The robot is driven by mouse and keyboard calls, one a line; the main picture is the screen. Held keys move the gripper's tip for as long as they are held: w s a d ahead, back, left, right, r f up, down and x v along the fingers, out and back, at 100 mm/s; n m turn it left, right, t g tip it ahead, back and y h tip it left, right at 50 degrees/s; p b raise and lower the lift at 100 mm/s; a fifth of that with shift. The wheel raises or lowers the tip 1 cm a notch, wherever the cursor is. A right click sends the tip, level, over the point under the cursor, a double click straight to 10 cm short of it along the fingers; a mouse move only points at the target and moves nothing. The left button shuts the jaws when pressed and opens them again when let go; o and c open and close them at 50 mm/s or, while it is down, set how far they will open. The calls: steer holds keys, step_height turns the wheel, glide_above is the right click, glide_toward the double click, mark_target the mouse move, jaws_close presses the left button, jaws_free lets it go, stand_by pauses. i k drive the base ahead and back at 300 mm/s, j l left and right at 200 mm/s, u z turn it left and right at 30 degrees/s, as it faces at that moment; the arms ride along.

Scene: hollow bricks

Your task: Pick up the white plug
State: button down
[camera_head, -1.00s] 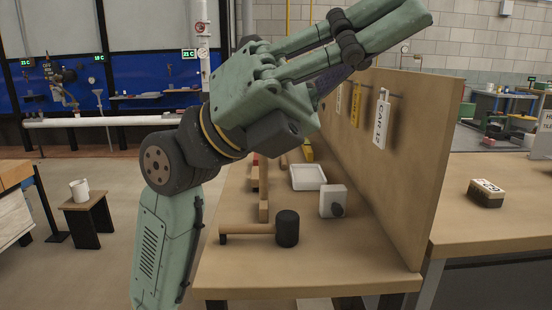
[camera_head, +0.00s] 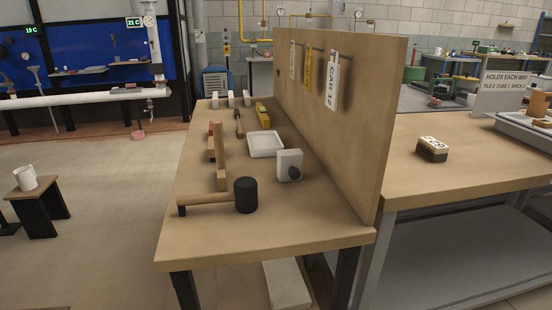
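A small white block with a dark round knob on its front (camera_head: 289,166) stands upright on the wooden bench (camera_head: 270,232), near the upright board. I cannot tell whether it is the white plug. Three small white pieces (camera_head: 231,99) stand in a row at the far end of the bench; they are too small to identify. My gripper is not in view.
A mallet (camera_head: 246,196) lies at the bench's near end. A white tray (camera_head: 265,144), a wooden strip (camera_head: 219,158) and a yellow item (camera_head: 263,113) lie farther back. An upright board (camera_head: 330,110) with hanging tags walls the right side. A labelled brick (camera_head: 433,149) sits on the right table.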

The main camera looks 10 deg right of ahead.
mark_target(290, 161)
steer(key=i+l+z, duration=0.2)
steer(key=l+z, duration=0.3)
steer(key=i+l+z, duration=0.3)
steer(key=z, duration=0.2)
